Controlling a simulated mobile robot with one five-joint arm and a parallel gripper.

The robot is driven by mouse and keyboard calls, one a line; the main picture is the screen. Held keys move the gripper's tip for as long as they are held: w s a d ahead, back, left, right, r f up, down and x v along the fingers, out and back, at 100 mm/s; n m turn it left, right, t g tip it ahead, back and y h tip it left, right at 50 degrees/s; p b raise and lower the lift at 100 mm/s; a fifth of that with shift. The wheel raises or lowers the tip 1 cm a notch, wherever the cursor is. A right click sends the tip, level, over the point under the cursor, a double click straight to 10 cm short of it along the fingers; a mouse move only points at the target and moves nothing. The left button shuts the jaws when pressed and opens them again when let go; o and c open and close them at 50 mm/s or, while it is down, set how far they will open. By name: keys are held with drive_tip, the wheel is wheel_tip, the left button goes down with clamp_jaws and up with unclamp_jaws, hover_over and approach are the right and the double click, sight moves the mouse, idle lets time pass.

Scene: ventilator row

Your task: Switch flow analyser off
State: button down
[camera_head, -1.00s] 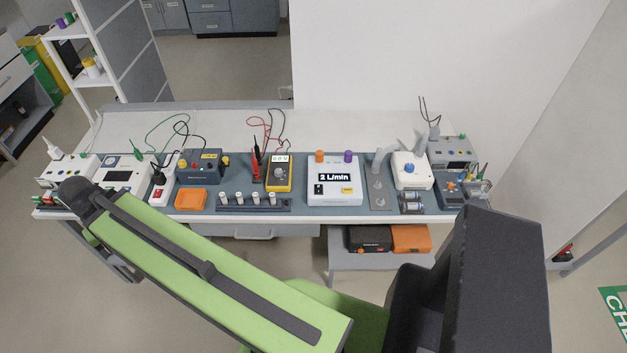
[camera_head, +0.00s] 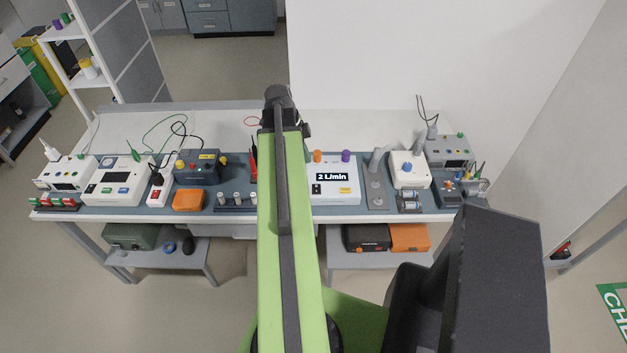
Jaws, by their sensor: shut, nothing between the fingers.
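The flow analyser (camera_head: 335,182) is a white box on the bench, just right of my raised arm. Its dark display (camera_head: 332,177) is lit and reads "2 L/min". A small black switch (camera_head: 317,189) sits on its front left, below the display. An orange knob and a purple knob stand at its back edge. My green arm stretches up the picture and covers the bench just left of the analyser. My gripper cannot be made out; it is hidden behind the arm.
Right of the analyser are a grey plate (camera_head: 376,190) with upright tubes and a white device (camera_head: 409,170) with a blue knob. The bench's back strip is mostly clear.

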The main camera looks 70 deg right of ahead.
sight(317, 186)
drive_tip(key=b+x, duration=0.9)
drive_tip(key=w+b+x, duration=0.1)
drive_tip(key=b+x, duration=0.3)
drive_tip(key=shift+f, duration=0.5)
drive_tip(key=shift+f+b, duration=0.1)
drive_tip(key=shift+b, duration=0.2)
